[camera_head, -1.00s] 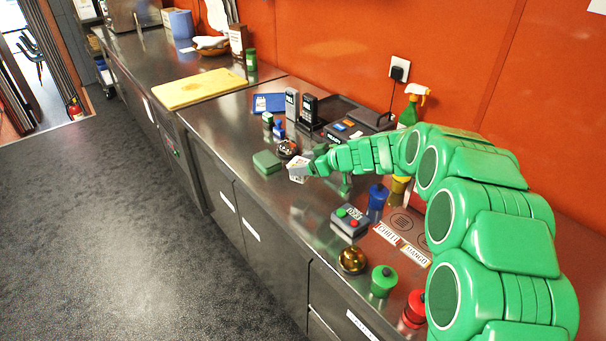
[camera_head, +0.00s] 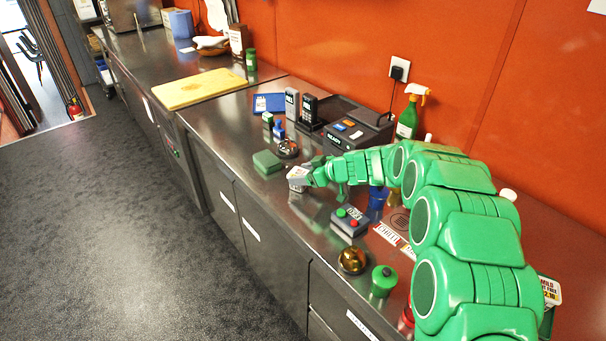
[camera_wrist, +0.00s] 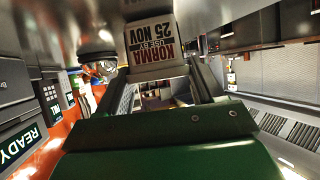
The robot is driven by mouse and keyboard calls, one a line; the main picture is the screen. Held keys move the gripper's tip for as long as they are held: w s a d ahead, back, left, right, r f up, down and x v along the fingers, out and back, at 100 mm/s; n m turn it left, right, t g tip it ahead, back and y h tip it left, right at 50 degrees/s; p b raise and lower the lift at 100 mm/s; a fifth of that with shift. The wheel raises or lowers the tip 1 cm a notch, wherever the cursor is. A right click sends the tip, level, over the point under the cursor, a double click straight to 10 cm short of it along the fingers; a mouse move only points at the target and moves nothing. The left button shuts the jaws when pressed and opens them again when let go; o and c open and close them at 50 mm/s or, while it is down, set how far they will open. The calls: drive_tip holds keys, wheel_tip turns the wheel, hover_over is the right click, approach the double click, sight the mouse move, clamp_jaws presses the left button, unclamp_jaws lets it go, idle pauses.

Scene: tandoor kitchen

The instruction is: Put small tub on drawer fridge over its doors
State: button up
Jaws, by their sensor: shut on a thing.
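The small tub (camera_head: 296,180) is a small white and grey box held at the end of my gripper (camera_head: 308,176). In the wrist view the tub (camera_wrist: 152,40) shows a label reading "KORMA 25 NOV", between the tips of my gripper (camera_wrist: 162,72), which is shut on it. In the head view it is over the front part of the steel worktop; I cannot tell its height. The drawer fridge has this steel top (camera_head: 225,125), two doors with white labels (camera_head: 228,200) below, and drawers (camera_head: 345,315) farther right.
A green box (camera_head: 267,162) and a dark-based metal bell (camera_head: 288,149) are left of the tub. A button box (camera_head: 350,220), a gold bell (camera_head: 353,260) and a green jar (camera_head: 383,281) are to the right. A printer (camera_head: 350,136) stands behind. The top's front left is clear.

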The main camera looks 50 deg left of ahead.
drive_tip(key=shift+f, duration=0.15)
drive_tip(key=o, duration=1.1)
drive_tip(key=shift+o, duration=0.2)
drive_tip(key=shift+d+r, duration=0.2)
drive_tip(key=shift+r, duration=0.1)
drive_tip(key=shift+v, duration=3.55)
